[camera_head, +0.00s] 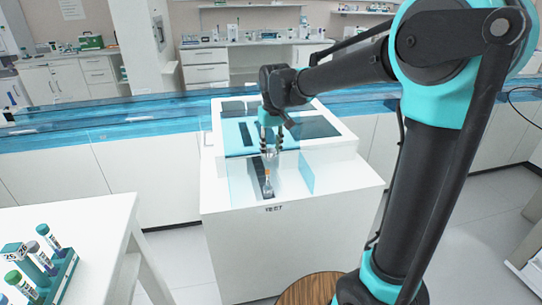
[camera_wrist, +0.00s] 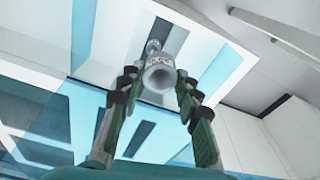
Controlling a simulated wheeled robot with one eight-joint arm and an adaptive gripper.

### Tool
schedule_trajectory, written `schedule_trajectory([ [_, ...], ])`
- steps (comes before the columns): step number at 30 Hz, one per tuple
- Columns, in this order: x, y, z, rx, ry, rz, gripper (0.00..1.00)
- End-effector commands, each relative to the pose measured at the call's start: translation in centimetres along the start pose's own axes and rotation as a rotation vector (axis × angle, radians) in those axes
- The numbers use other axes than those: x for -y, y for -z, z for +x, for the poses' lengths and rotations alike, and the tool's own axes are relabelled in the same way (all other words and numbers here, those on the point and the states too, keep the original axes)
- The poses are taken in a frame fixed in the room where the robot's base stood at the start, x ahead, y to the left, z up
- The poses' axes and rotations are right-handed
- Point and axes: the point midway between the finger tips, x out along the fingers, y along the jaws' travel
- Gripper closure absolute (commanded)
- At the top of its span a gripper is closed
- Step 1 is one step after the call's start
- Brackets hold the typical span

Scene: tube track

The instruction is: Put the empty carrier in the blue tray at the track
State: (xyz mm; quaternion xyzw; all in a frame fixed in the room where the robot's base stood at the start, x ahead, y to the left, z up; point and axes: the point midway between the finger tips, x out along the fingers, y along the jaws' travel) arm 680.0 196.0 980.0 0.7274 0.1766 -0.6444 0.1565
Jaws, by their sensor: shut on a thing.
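My gripper (camera_wrist: 154,98) is shut on a grey, round, open-mouthed carrier (camera_wrist: 160,75) with dark lettering on its side. No tube shows in its mouth. In the head view my gripper (camera_head: 271,148) points down over the white machine marked TEST (camera_head: 330,180), and the carrier between its fingers is small and hard to make out. The blue track (camera_head: 150,115) runs across the room behind the machine. I cannot pick out a separate blue tray there.
A small upright item with an orange part (camera_head: 268,182) stands on the machine's front, below my gripper. Clear blue panels (camera_head: 307,175) stand around it. A green rack (camera_head: 62,275) with several capped tubes is on the white table (camera_head: 105,225) at lower left.

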Motion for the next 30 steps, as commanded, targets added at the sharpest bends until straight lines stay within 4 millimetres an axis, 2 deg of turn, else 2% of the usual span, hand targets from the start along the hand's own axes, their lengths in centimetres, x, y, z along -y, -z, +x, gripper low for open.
schedule_trajectory([
  [21,0.0,0.6,-5.1,0.000,0.000,0.000,0.83],
  [30,0.0,0.7,-5.8,0.000,0.000,0.000,0.83],
])
